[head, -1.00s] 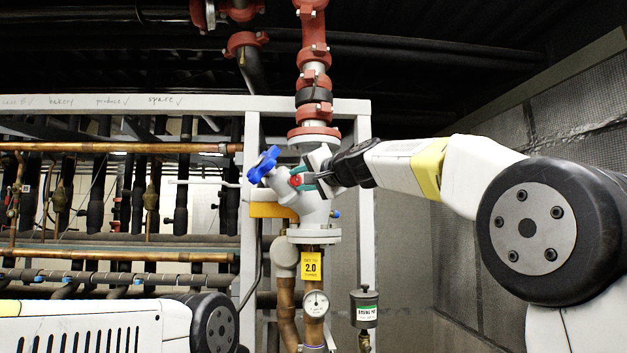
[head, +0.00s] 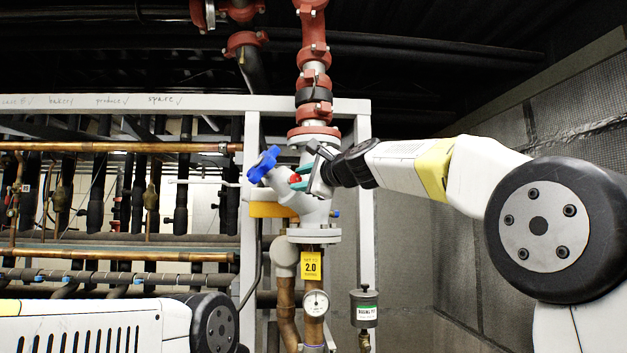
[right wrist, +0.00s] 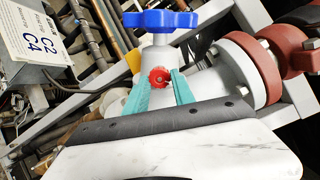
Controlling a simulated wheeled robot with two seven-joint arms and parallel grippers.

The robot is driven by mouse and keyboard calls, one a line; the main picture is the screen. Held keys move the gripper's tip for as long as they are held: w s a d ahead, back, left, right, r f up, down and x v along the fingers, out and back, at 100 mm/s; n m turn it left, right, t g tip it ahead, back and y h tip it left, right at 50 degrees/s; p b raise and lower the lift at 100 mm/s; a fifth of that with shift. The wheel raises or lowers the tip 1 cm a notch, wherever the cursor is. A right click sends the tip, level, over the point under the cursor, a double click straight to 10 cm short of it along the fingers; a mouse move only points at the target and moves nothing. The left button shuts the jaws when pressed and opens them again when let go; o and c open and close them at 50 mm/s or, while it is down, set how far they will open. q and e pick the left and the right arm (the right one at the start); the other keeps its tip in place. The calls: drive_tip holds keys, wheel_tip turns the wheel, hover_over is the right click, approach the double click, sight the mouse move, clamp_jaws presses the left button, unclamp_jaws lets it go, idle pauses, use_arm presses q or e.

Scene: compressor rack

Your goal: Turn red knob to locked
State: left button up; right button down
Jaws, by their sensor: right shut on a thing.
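The small red knob (head: 295,179) sits on the side of a pale grey valve body (head: 312,212). It also shows in the right wrist view (right wrist: 159,76), facing the camera, with a small mark on its face that is too small to read. My right gripper (head: 299,178) comes in from the right, its teal fingers on either side of the red knob and shut on it. In the right wrist view the fingers flank the knob below a blue handwheel (right wrist: 160,20). My left gripper is out of view.
The blue handwheel (head: 263,164) juts out just left of the knob. A red-coupled pipe (head: 313,60) rises above the valve. A yellow 2.0 tag (head: 311,266) and a round gauge (head: 315,303) are below. A grey frame post (head: 366,240) stands close behind on the right.

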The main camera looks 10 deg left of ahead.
drive_tip(key=m, duration=0.3)
drive_tip(key=shift+m, duration=0.4)
drive_tip(key=shift+f+m, duration=0.1)
drive_tip(key=shift+m, duration=1.7)
drive_tip(key=c, duration=1.1)
unclamp_jaws()
drive_tip(key=shift+o, duration=0.2)
drive_tip(key=v, duration=0.7)
drive_tip(key=shift+s+d, duration=0.3)
